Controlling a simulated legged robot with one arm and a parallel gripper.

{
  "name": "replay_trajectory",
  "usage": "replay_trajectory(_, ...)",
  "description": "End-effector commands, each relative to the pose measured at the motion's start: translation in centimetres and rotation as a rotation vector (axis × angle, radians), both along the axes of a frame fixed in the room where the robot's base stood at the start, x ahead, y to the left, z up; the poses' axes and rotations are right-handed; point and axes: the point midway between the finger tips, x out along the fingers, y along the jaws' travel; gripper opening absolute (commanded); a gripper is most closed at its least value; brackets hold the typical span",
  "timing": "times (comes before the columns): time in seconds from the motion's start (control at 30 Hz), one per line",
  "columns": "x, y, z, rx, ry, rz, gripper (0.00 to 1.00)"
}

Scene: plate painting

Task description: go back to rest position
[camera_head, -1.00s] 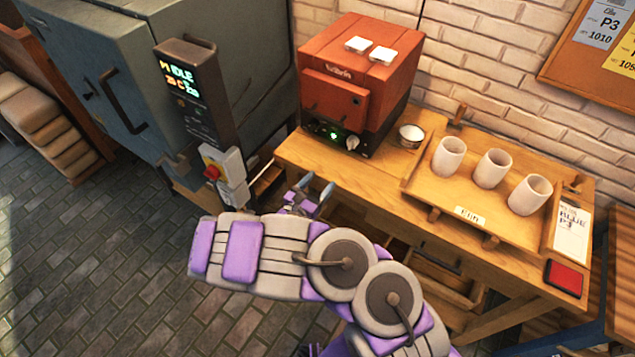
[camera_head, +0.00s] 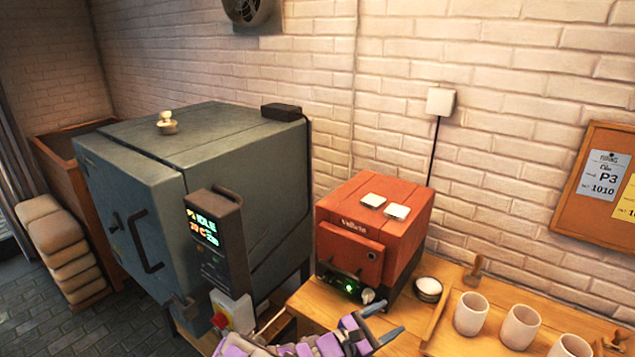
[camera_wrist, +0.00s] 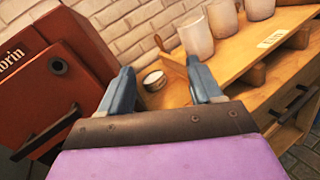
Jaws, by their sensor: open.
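My gripper (camera_head: 382,322) is low in the head view, in front of the orange kiln and over the front of the wooden bench. In the wrist view its two blue-grey fingers (camera_wrist: 163,75) are spread apart with nothing between them. My purple and grey arm reaches in from the bottom edge of the head view. The fingers look clear of the kiln and of the cups, and the far ends point toward the bench and brick wall.
The orange kiln (camera_head: 372,235) stands on the bench (camera_head: 318,300). Several white cups (camera_head: 520,327) stand to the right. A large grey kiln (camera_head: 255,170) with a control panel (camera_head: 208,232) is at left. Stacked sacks (camera_head: 60,250) lie far left.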

Motion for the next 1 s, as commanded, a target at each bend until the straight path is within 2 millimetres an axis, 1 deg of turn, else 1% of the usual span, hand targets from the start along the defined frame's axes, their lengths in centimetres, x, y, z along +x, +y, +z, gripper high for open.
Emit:
replay_trajectory(0.03,-1.0,-1.9,1.9,0.034,-0.045,-0.070,0.64)
replay_trajectory(0.1,-2.7,-4.1,3.9,0.083,-0.099,-0.165,0.64)
replay_trajectory(0.17,-4.3,-5.9,5.2,0.125,-0.142,-0.247,0.64)
replay_trajectory(0.2,-5.5,-7.0,6.1,0.155,-0.172,-0.300,0.64)
replay_trajectory(0.33,-9.7,-9.9,8.3,0.257,-0.261,-0.468,0.64)
replay_trajectory(0.4,-12.0,-10.9,9.0,0.320,-0.307,-0.554,0.64)
replay_trajectory(0.47,-13.9,-11.6,9.5,0.373,-0.343,-0.626,0.64)
replay_trajectory(0.5,-15.3,-12.0,9.7,0.412,-0.367,-0.673,0.64)
replay_trajectory(0.63,-19.5,-12.5,10.1,0.538,-0.438,-0.822,0.64)
replay_trajectory(0.7,-21.6,-12.4,10.1,0.611,-0.471,-0.896,0.64)
replay_trajectory(0.77,-23.2,-12.1,10.1,0.673,-0.498,-0.956,0.64)
replay_trajectory(0.8,-24.3,-11.7,10.1,0.719,-0.516,-0.995,0.64)
replay_trajectory(0.87,-25.8,-11.1,9.9,0.785,-0.538,-1.051,0.64)
replay_trajectory(1.0,-29.0,-9.0,9.7,0.946,-0.582,-1.175,0.64)
